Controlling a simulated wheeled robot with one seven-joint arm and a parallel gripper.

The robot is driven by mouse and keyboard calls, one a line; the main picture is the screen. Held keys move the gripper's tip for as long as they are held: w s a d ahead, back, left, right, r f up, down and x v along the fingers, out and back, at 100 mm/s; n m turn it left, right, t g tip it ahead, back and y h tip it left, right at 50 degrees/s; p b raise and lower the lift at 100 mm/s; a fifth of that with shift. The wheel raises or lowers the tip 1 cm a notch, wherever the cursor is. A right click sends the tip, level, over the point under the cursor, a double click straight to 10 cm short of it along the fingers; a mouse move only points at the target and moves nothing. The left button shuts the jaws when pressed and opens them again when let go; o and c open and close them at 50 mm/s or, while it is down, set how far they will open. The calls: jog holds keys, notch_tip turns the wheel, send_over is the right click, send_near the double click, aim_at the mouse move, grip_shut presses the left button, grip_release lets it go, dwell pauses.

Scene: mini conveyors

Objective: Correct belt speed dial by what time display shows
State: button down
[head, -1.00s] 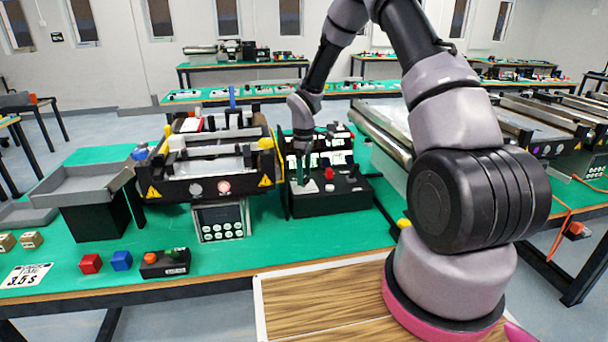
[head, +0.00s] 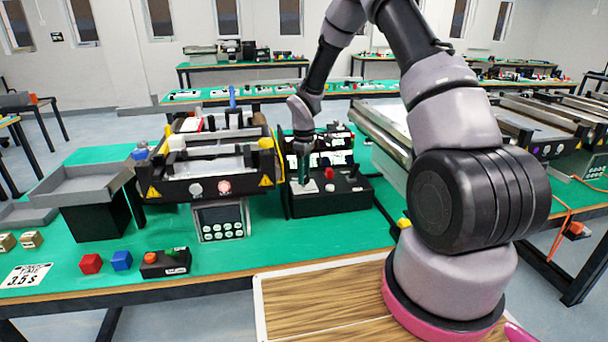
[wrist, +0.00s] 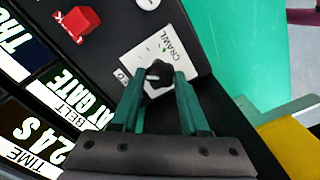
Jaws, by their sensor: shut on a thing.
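The belt speed dial is a black knob (wrist: 158,76) on a white plate (wrist: 135,62) marked CRAWL in the wrist view. My gripper (wrist: 159,88) has its two green fingers shut on the knob, one on each side. In the head view my gripper (head: 302,176) points down at the black control box (head: 325,203). The time display (wrist: 30,135) is at the lower left of the wrist view, rotated, and appears to read 2.4 S; the decimal point is unclear. A white card (head: 25,275) on the table reads 3.5 s.
A red knob or button (wrist: 77,22) sits on the box near the dial. The mini conveyor (head: 215,180) stands left of the box.

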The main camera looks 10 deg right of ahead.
jog(key=m, duration=0.4)
jog(key=shift+m, duration=2)
jog(key=shift+c, duration=2)
grip_release()
jog(key=shift+r, duration=0.1)
notch_tip(320, 180, up, 11)
jog(key=shift+f, duration=0.2)
jog(key=shift+r, duration=0.1)
